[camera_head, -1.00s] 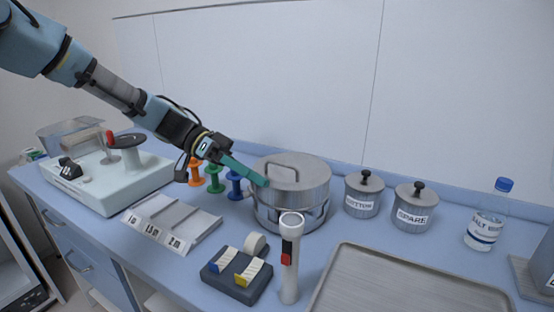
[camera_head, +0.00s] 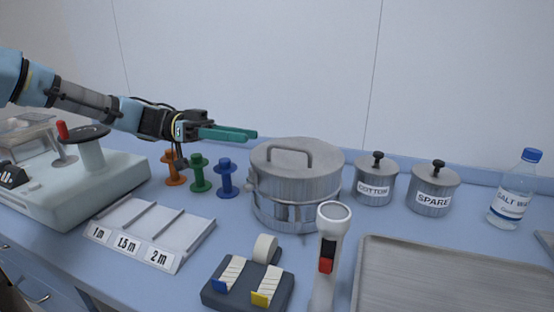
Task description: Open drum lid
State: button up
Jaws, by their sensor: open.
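The drum (camera_head: 285,213) is a round metal vessel standing on the blue counter in the middle of the head view. Its lid (camera_head: 325,158) sits on top, level, with an arched metal handle (camera_head: 290,147). My gripper (camera_head: 250,134), with two teal fingers, is open and empty. It reaches in from the left and appears at about lid height or above, just left of the handle and apart from it. How far it stands in depth from the lid is hard to tell.
Orange, green and blue spools (camera_head: 227,180) stand left of the drum. A white flashlight (camera_head: 329,245) stands in front, beside a tape holder (camera_head: 247,290). Cotton (camera_head: 374,186) and spare (camera_head: 433,192) jars, a bottle (camera_head: 513,190) and a tray (camera_head: 440,250) are to the right.

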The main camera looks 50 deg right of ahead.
aim_at(275, 147)
jog(key=x, duration=0.3)
jog(key=f+p+x, duration=0.1)
jog(key=x, duration=0.2)
jog(key=p+x, duration=0.1)
jog(key=x, duration=0.3)
jog(key=shift+w+d+f, duration=0.1)
jog(key=shift+d+f, duration=0.05)
jog(key=shift+f, duration=0.05)
grip_shut()
dwell(1.3)
